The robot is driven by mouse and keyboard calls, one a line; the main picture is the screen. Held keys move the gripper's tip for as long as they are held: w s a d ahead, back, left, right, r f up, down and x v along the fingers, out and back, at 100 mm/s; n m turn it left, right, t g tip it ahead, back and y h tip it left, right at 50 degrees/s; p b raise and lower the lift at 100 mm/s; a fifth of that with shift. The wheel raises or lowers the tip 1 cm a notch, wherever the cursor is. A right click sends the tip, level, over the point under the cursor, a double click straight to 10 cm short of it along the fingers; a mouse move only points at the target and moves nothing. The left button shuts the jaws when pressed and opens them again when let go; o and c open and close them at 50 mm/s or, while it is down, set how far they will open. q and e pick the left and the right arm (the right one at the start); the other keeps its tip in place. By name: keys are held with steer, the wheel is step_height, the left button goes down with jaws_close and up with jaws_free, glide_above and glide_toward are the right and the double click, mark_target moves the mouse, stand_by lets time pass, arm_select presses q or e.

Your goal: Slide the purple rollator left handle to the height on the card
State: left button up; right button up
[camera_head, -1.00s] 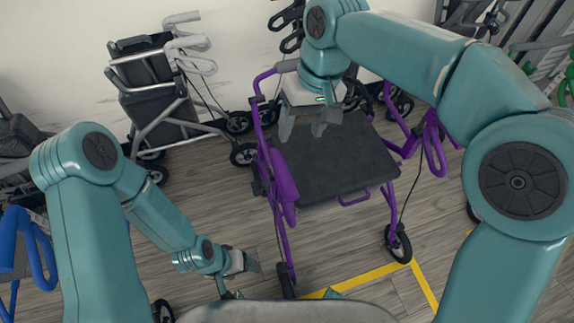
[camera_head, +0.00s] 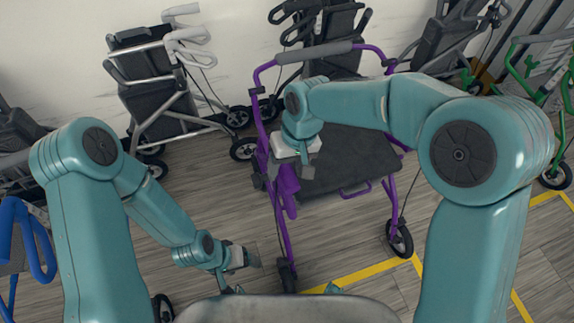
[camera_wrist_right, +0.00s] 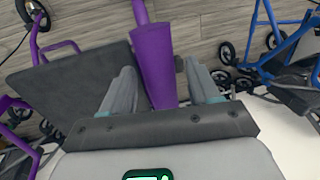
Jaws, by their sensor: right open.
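The purple rollator (camera_head: 278,232) stands on the floor in front of me, with a dark seat (camera_head: 345,165) and a grey bar across its back. Its purple handle (camera_head: 288,188) on the left side is just below my right gripper (camera_head: 292,170). In the right wrist view the handle (camera_wrist_right: 152,62) runs between the two spread fingers of this gripper (camera_wrist_right: 158,88). I cannot tell whether either finger touches it. My left gripper (camera_head: 245,260) is low near the floor, left of the rollator's front wheel; its jaw opening is unclear. I cannot make out the card.
A grey rollator (camera_head: 160,85) stands by the wall at back left. A blue one (camera_head: 30,240) is at the left edge, a green one (camera_head: 540,85) at the right. Dark frames stand behind the purple rollator. Yellow tape (camera_head: 375,270) marks the floor in front.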

steer(key=shift+w+f, duration=0.1)
steer(key=shift+c, duration=0.2)
jaws_close()
steer(key=shift+f+b, duration=0.85)
steer(key=shift+f, duration=0.5)
steer(key=shift+r, duration=0.1)
steer(key=shift+o, duration=0.2)
jaws_free()
steer(key=shift+r, duration=0.1)
